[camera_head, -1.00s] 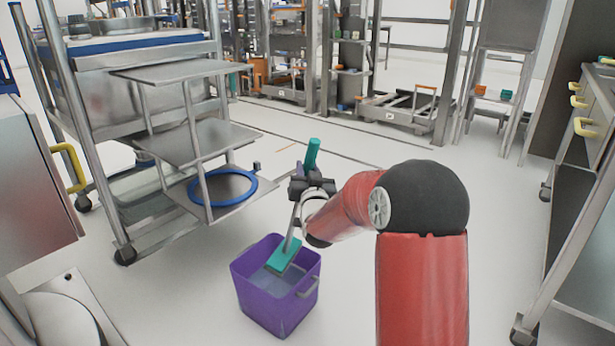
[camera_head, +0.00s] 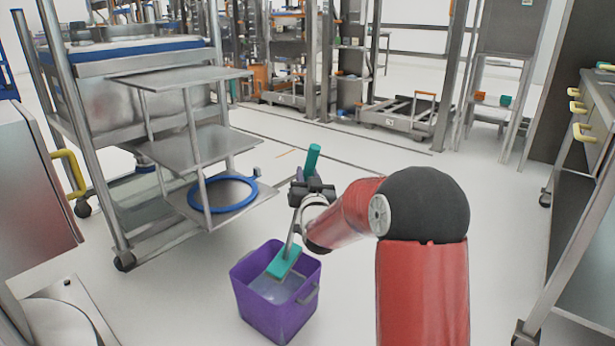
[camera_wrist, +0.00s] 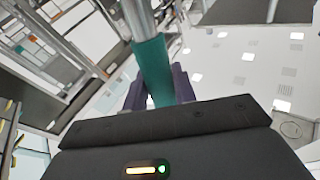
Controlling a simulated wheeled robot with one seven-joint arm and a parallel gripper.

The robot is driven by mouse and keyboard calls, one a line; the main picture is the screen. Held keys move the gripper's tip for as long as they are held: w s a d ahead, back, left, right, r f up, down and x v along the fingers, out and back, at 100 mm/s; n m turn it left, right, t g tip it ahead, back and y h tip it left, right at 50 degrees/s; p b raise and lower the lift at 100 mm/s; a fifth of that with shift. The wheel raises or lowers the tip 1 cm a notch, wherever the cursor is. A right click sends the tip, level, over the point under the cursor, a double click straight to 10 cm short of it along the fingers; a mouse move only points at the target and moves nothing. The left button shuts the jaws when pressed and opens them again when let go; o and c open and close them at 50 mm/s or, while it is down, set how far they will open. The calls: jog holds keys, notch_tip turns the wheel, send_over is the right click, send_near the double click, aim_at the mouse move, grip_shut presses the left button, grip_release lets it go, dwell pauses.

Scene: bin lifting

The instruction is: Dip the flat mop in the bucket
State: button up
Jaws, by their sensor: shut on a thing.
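The flat mop has a teal flat head (camera_head: 284,262), a thin metal pole and a teal grip (camera_head: 313,157) at its top. My gripper (camera_head: 312,187) is shut on the mop's handle; in the wrist view the teal grip (camera_wrist: 153,68) lies between the dark fingers (camera_wrist: 158,88). The purple bucket (camera_head: 273,317) stands on the floor, with greyish liquid inside and a grey handle on its side. In the head view the mop head appears over the bucket's far rim, tilted, above the liquid. I cannot tell whether its lower edge is inside the rim.
A metal shelf cart (camera_head: 200,147) with a blue hose ring (camera_head: 223,194) stands at left. A steel cabinet with a yellow handle (camera_head: 70,171) is at far left. A drawer bench (camera_head: 600,130) stands at right. The floor (camera_head: 440,175) around the bucket is mostly clear.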

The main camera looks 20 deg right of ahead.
jog(key=s+d+b, duration=0.2)
jog(key=s+b, duration=0.5)
jog(key=s, duration=1.3)
jog(key=shift+w, duration=0.1)
